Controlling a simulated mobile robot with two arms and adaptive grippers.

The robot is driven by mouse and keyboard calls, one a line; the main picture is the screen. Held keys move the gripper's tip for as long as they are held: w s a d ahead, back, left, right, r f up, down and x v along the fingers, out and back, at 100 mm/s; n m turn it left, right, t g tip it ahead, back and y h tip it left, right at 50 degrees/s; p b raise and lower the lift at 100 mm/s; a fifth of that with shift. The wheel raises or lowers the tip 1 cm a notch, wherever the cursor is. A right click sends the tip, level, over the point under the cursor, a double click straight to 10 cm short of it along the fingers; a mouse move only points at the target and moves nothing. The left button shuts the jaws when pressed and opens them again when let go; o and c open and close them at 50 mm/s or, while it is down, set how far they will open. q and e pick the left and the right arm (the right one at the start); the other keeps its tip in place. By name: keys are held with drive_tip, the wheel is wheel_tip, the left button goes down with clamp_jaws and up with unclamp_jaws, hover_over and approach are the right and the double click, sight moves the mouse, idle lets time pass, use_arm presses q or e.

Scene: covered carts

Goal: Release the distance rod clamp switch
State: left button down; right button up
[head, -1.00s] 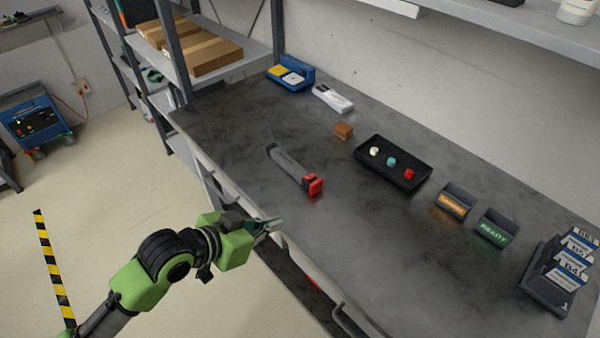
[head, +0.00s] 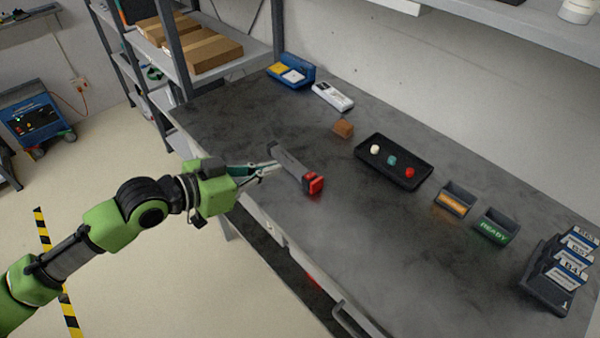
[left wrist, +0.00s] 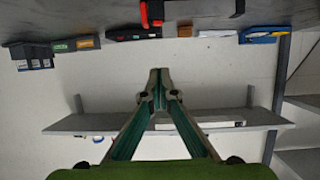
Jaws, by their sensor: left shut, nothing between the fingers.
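The distance rod clamp, a grey bar (head: 288,164) with a red end piece (head: 313,184), lies on the dark bench near its front edge. In the left wrist view, which looks upside down, its red part (left wrist: 152,13) and grey bar (left wrist: 200,9) are cut by the top edge. I cannot make out the switch itself. My left gripper (head: 272,170) is shut and empty, its tips beside the bar's left part in the head view; I cannot tell whether they touch. The closed tips (left wrist: 159,75) show mid-picture in the wrist view. My right gripper is not in view.
Behind the bar are a brown block (head: 343,128) and a black tray (head: 420,178) with white, teal and red knobs. An orange-labelled bin (head: 454,200), a READY bin (head: 497,228) and a card holder (head: 550,285) stand right. A shelf rack (head: 180,70) stands left.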

use_arm(q)
drive_tip(key=p, duration=0.2)
hover_over(312, 173)
drive_tip(key=s+a, duration=0.2)
wheel_tip(312, 173, down, 3)
drive_tip(key=f, duration=0.3)
drive_tip(key=shift+s+a+p, duration=0.2)
drive_tip(key=shift+a+p, duration=0.1)
drive_tip(key=shift+p, duration=0.1)
drive_tip(key=shift+s+a+f, duration=0.15)
drive_tip(key=shift+a+f, duration=0.05)
drive_tip(key=shift+f, duration=0.55)
drive_tip(key=shift+d, duration=0.1)
drive_tip(key=shift+f+b, duration=0.5)
drive_tip(key=shift+r, duration=0.2)
drive_tip(key=shift+r+p, duration=0.75)
drive_tip(key=shift+p, duration=0.05)
